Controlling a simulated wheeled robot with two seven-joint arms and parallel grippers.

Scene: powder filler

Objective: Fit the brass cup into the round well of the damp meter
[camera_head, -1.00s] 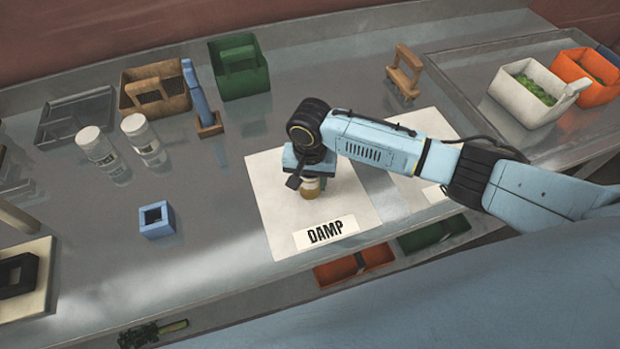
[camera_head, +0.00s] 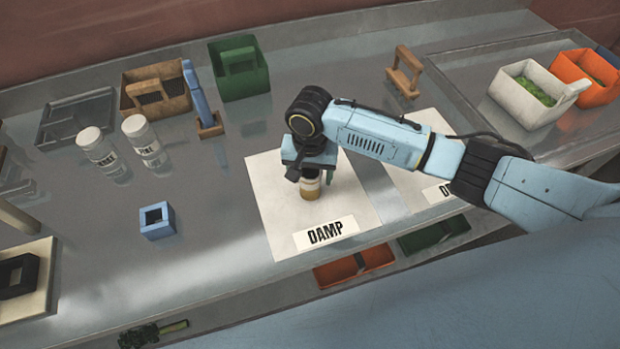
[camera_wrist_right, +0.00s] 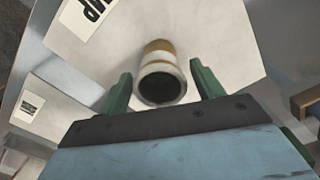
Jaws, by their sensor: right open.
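A small cylinder (camera_head: 311,190), brass-brown with a pale band, stands on the white sheet marked DAMP (camera_head: 275,215). It could be the brass cup with something pale on it, or a small jar; I cannot tell. In the right wrist view the cylinder (camera_wrist_right: 160,72) shows a pale rim and dark round mouth. My right gripper (camera_head: 313,180) is over it, with its open green fingers on either side and gaps between them and the cylinder. No round well is clearly visible. My left gripper is out of view.
Two white-capped jars (camera_head: 148,145), a blue square block (camera_head: 157,222) and a black square piece (camera_head: 17,275) are to the left. A brown caddy (camera_head: 155,90) and green caddy (camera_head: 240,70) stand behind. White (camera_head: 525,105) and orange bins are at right.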

